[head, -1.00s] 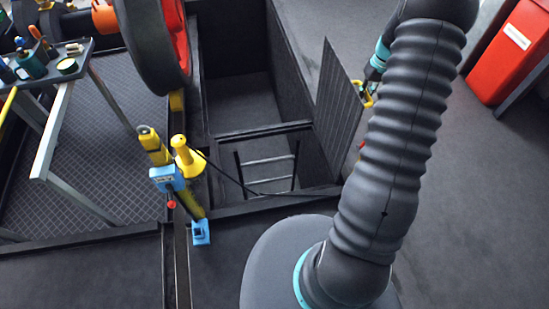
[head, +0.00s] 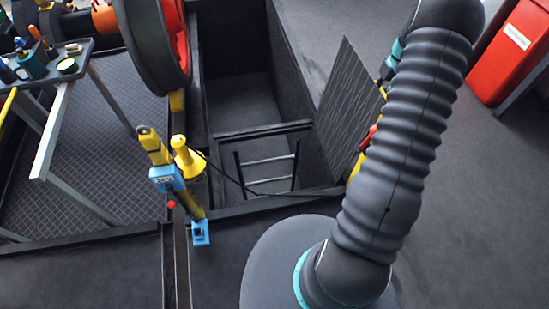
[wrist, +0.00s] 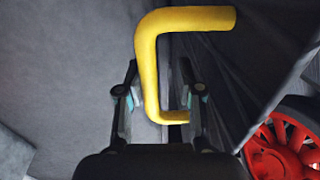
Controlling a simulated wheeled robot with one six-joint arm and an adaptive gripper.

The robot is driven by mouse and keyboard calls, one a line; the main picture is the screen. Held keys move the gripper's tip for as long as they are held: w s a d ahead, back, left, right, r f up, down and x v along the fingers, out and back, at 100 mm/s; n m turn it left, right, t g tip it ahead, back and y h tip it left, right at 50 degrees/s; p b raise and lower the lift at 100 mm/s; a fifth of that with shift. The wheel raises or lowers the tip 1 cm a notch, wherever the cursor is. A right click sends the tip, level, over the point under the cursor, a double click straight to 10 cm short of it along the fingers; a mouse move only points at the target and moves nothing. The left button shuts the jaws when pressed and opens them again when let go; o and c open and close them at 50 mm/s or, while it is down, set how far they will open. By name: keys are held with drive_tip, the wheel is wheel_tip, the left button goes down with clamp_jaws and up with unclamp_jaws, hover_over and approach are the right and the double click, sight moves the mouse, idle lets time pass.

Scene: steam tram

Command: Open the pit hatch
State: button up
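The pit hatch (head: 345,105) is a dark ribbed panel. It stands raised and tilted to the right at the right side of the open pit (head: 245,105). Its yellow handle (wrist: 148,70) shows in the wrist view as a bent bar. My gripper (wrist: 160,85) has its fingers apart on either side of the handle, with a visible gap on the right. In the head view my arm hides most of the gripper and the hatch's right side.
A metal ladder (head: 268,160) stands in the pit. A yellow and blue post (head: 165,175) with a cable is at the pit's near left corner. A tool table (head: 50,75) is at left, a red bin (head: 508,50) at upper right.

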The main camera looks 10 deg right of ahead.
idle(0.3)
drive_tip(key=shift+d+r, duration=0.15)
drive_tip(key=shift+r, duration=2.45)
drive_tip(key=shift+d+r, duration=0.15)
drive_tip(key=shift+r, duration=2.75)
drive_tip(key=shift+r, duration=3.5)
drive_tip(key=s+a+r+b, duration=0.1)
drive_tip(key=s+a+b, duration=0.1)
drive_tip(key=s+a, duration=0.3)
drive_tip(key=s+a+r+b, duration=0.2)
drive_tip(key=s+a, duration=0.3)
drive_tip(key=a, duration=0.6)
drive_tip(key=shift+b, duration=0.5)
